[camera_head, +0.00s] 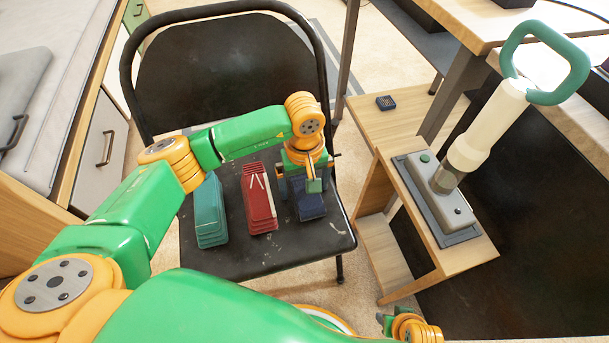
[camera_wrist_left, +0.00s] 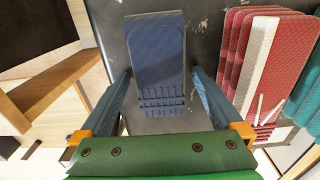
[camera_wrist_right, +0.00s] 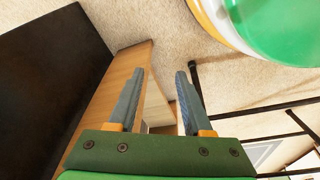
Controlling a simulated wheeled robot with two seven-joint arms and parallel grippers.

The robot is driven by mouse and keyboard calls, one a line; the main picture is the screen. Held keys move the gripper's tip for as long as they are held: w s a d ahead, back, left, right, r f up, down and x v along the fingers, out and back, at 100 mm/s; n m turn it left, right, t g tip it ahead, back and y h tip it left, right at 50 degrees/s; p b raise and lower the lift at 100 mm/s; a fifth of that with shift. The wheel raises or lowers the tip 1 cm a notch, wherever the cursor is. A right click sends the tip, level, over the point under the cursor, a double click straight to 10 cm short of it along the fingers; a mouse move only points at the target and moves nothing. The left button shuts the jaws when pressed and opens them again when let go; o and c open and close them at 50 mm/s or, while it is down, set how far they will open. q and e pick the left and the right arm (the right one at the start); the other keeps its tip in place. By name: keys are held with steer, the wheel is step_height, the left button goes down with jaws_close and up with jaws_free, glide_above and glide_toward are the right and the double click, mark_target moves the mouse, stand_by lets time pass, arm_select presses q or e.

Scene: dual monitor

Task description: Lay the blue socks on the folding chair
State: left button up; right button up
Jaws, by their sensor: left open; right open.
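The black folding chair (camera_head: 270,258) stands in front of me. Folded blue socks (camera_head: 311,204) lie on the right part of its seat, and they also show in the left wrist view (camera_wrist_left: 157,52). My left gripper (camera_head: 313,184) is over the blue socks, pointing down. In the left wrist view its open fingers (camera_wrist_left: 163,95) are on either side of the socks, with gaps to both. It holds nothing. My right gripper (camera_wrist_right: 153,100) is open and empty, low at the bottom right of the head view, away from the chair seat.
Folded red socks (camera_head: 259,200) and teal socks (camera_head: 209,212) lie left of the blue socks on the seat. A wooden stand (camera_head: 478,254) with a white and green device (camera_head: 490,125) is at the right. A small dark box (camera_head: 385,103) lies on a wooden surface.

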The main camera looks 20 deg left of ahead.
mark_target(304, 186)
arm_select(q)
step_height(304, 186, up, 8)
steer(key=shift+p, duration=1.2)
step_height(304, 186, up, 4)
steer(key=shift+r+p, duration=0.1)
steer(key=shift+p, duration=0.25)
arm_select(e)
steer(key=s+f, duration=0.1)
steer(key=s+d+f, duration=0.1)
steer(key=s+f, duration=0.1)
steer(key=s, duration=0.1)
steer(key=shift+s+d+f, duration=0.1)
steer(key=shift+d+f, duration=0.15)
steer(key=shift+f, duration=0.05)
